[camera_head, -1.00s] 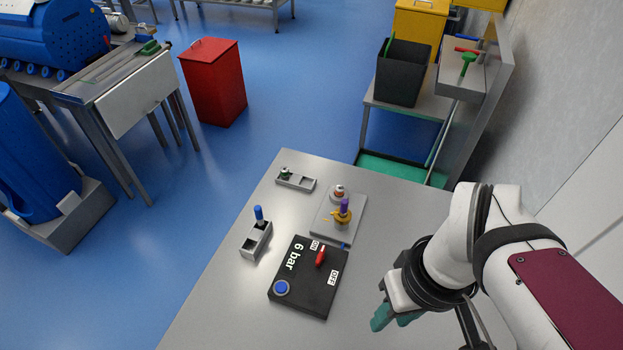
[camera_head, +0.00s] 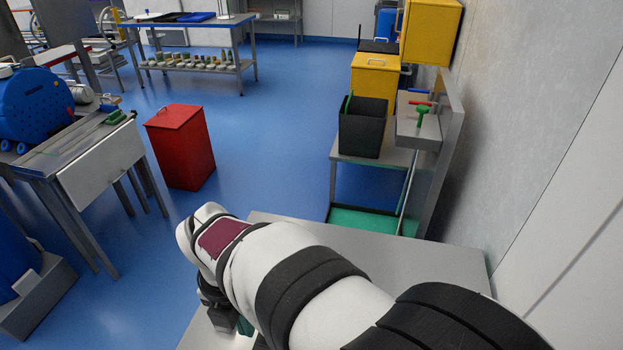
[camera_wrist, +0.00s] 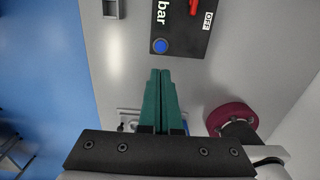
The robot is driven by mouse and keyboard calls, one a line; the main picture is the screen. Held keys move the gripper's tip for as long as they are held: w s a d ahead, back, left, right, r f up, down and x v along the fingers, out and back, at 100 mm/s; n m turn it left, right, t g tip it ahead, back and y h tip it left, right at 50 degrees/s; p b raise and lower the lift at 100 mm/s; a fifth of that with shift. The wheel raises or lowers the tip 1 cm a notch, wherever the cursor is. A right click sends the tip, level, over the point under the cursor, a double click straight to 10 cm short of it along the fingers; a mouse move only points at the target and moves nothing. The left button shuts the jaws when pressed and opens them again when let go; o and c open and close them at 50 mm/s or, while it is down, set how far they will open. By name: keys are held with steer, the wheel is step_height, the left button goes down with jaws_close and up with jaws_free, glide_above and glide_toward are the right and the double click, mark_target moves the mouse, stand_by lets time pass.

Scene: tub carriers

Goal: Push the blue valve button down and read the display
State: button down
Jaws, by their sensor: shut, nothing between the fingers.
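The blue valve button (camera_wrist: 160,46) sits near a corner of the black panel (camera_wrist: 183,36) in the wrist view. The panel carries the white lettering "bar", an "OFF" label (camera_wrist: 208,20) and a red lever (camera_wrist: 193,7) cut by the top edge. Any further lettering is out of frame. My gripper (camera_wrist: 160,72) is shut and empty, its teal fingertips just below the button in the picture; height above the panel cannot be told. In the head view the gripper (camera_head: 243,326) shows only partly, and my arm hides the panel.
The steel table (camera_head: 400,258) is bare at the far right. A grey holder (camera_wrist: 113,9) stands left of the panel in the wrist view. A black bin (camera_head: 362,130) on a side stand and a red bin (camera_head: 181,150) are beyond the table.

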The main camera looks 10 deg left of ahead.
steer(key=f, duration=1.3)
steer(key=shift+w+d+f, duration=0.1)
steer(key=shift+w+f, duration=0.1)
steer(key=shift+f, duration=0.1)
steer(key=shift+f, duration=0.95)
steer(key=shift+r, duration=0.1)
step_height(320, 180, up, 15)
steer(key=shift+s, duration=0.1)
